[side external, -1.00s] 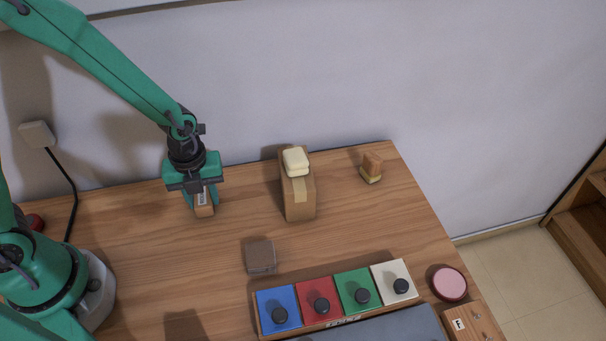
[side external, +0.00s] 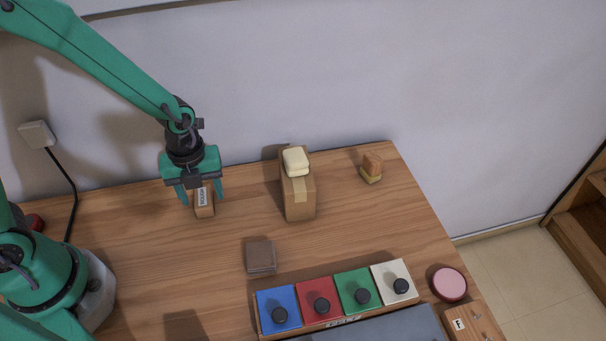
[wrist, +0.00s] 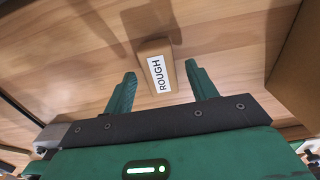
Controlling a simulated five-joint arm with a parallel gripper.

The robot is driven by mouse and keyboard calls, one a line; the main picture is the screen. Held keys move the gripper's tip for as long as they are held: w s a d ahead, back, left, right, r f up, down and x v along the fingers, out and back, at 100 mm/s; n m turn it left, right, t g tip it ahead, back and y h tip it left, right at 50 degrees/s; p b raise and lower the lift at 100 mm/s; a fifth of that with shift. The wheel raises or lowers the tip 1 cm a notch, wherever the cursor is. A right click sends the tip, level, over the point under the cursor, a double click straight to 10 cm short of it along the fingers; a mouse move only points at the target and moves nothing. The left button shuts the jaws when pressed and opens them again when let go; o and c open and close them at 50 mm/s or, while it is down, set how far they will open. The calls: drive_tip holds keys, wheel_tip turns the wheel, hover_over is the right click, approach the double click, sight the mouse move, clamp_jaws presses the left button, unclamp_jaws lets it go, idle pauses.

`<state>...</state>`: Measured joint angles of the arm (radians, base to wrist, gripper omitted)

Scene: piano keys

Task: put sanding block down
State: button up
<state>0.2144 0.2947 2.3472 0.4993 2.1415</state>
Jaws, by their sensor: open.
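The sanding block (side external: 204,203) is a small tan-brown block with a white label. The label reads "ROUGH" in the wrist view, where the block (wrist: 157,68) lies between and ahead of my fingers. It appears to rest on the wooden table. My gripper (side external: 202,199) is open around the block, with a finger to each side. In the wrist view my gripper (wrist: 160,82) shows clear gaps between both fingers and the block.
A cardboard box (side external: 299,202) with a cream block (side external: 296,161) on top stands to the right. A brown-grey square block (side external: 260,256) lies nearer. Coloured keys with black knobs (side external: 338,297) line the front. A two-tone block (side external: 371,168) and a pink disc (side external: 449,283) are further right.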

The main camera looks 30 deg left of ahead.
wheel_tip(320, 180, up, 11)
drive_tip(key=shift+f, duration=0.2)
idle(0.4)
idle(0.5)
wheel_tip(320, 180, up, 7)
drive_tip(key=n+t, duration=0.3)
drive_tip(key=n, duration=0.9)
hover_over(201, 196)
drive_tip(key=s+a, duration=0.3)
drive_tip(key=s+a+r+n+t, duration=0.2)
drive_tip(key=s+r+n, duration=0.3)
drive_tip(key=n, duration=1)
drive_tip(key=shift+s+a+t, duration=0.15)
drive_tip(key=shift+a+t, duration=0.15)
drive_tip(key=shift+a, duration=0.4)
